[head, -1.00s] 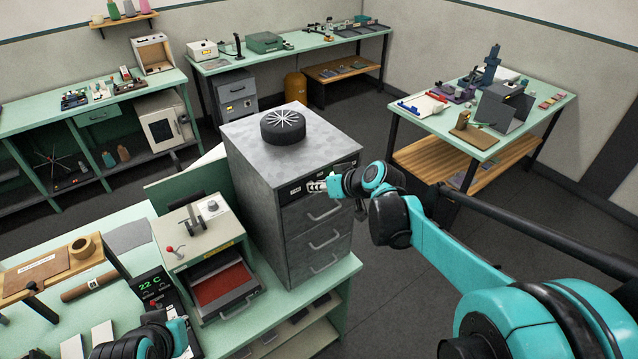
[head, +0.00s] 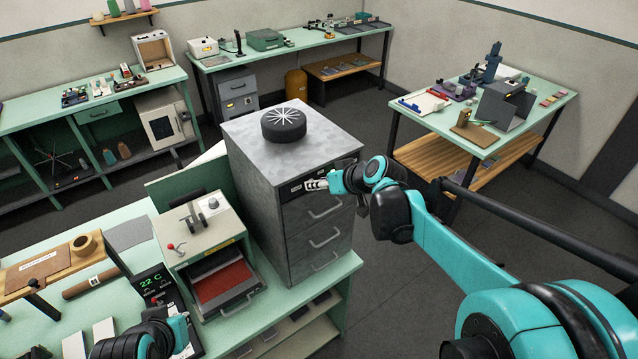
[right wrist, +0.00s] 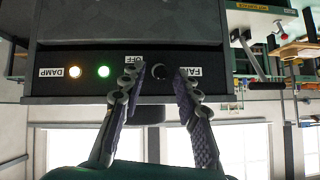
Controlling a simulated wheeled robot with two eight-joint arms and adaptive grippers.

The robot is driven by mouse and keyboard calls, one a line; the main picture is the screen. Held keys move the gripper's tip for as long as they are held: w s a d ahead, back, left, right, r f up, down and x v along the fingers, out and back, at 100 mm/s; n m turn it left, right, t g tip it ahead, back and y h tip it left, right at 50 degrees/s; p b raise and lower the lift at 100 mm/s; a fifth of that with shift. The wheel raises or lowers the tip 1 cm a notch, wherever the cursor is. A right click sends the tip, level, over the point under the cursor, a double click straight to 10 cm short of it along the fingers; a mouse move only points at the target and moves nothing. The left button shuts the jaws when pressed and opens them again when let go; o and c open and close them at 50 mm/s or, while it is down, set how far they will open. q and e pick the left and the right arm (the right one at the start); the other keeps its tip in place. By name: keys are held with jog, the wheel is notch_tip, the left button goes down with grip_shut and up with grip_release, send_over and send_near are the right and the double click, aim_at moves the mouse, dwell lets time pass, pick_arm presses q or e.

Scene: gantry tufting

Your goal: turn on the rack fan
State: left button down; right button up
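The grey metal rack (head: 262,190) stands on the green bench, with a round black fan (head: 283,138) with white spokes on top. Its black control panel (right wrist: 60,88) fills the right wrist view, upside down, with labels DAMP, OFF and FAN, an amber light (right wrist: 75,72) and a green light (right wrist: 103,72). A dark round knob (right wrist: 158,71) sits between the OFF and FAN labels. My right gripper (head: 315,185) is at the panel; in the right wrist view its fingers (right wrist: 158,76) are apart, one on each side of the knob. Contact is unclear. My left gripper (head: 181,333) is low at left, its fingers unclear.
Drawers with handles (head: 325,212) lie below the panel. A beige machine with a red tray (head: 222,284) stands left of the rack, and a display reading 22 C (head: 150,283) is in front of it. Open floor (head: 400,300) lies right of the rack.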

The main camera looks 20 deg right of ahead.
jog(key=v, duration=1.1)
jog(key=shift+s, duration=0.2)
jog(key=s+a+f+h+b, duration=0.1)
jog(key=s+f+b, duration=0.5)
jog(key=f, duration=0.8)
jog(key=s+a+f+m+g+h+b, duration=0.1)
jog(key=s+f+b, duration=0.4)
jog(key=f+b, duration=0.8)
jog(key=s+a+f+m+g+h+b, duration=0.1)
jog(key=s+a+f+h+b, duration=0.1)
jog(key=s+f+b, duration=0.4)
notch_tip(320, 180, down, 9)
jog(key=b, duration=0.4)
jog(key=shift+s, duration=0.3)
